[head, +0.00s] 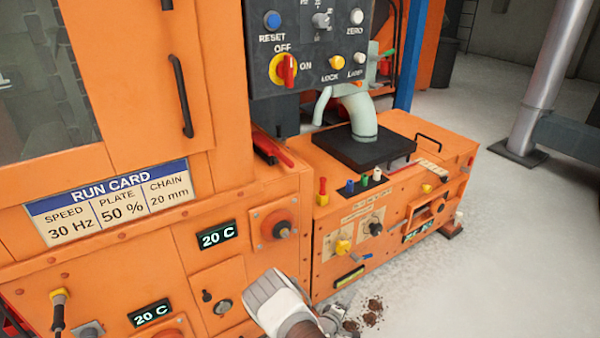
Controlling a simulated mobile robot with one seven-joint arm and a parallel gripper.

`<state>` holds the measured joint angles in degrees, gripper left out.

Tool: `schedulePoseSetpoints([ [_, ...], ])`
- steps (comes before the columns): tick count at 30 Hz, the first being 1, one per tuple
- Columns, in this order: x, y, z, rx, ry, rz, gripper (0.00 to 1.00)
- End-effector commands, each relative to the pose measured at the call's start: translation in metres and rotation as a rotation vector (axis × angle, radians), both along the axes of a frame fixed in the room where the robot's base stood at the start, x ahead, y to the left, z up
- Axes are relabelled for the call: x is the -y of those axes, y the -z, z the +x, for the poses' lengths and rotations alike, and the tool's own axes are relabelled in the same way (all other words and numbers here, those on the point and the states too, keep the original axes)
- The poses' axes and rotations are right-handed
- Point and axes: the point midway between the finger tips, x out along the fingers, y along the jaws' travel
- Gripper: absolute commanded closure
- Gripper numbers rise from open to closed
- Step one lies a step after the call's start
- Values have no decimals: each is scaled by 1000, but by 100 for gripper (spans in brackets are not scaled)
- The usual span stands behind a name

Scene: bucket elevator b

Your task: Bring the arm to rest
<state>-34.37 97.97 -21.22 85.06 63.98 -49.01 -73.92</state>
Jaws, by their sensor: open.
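My arm comes up from the bottom edge of the head view, a white link with a dark brown part, in front of the lower orange cabinet (235,262). My gripper (335,318) shows small and grey at the bottom edge, beside that link and partly cut off by the frame. It is open, and I see nothing held in it. It is low, near the front of the orange machine base (395,222). I cannot tell whether it touches anything.
A control panel (310,45) with a red and yellow switch hangs above. A run card (112,202) is on the cabinet. Brown crumbs (373,312) lie on the floor beside the gripper. A grey post (548,80) stands at right. The floor (500,260) at right is clear.

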Motion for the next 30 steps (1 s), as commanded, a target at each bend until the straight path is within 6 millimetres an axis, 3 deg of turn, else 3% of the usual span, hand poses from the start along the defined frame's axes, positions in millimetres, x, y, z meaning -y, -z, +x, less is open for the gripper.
schedulePoseSetpoints([
  [9,-36,-80,44,-11,99,343,47],
  [16,-58,-152,61,-29,152,585,47],
  [23,-74,-231,60,-57,191,801,47],
  [30,-84,-316,40,-93,217,990,47],
])
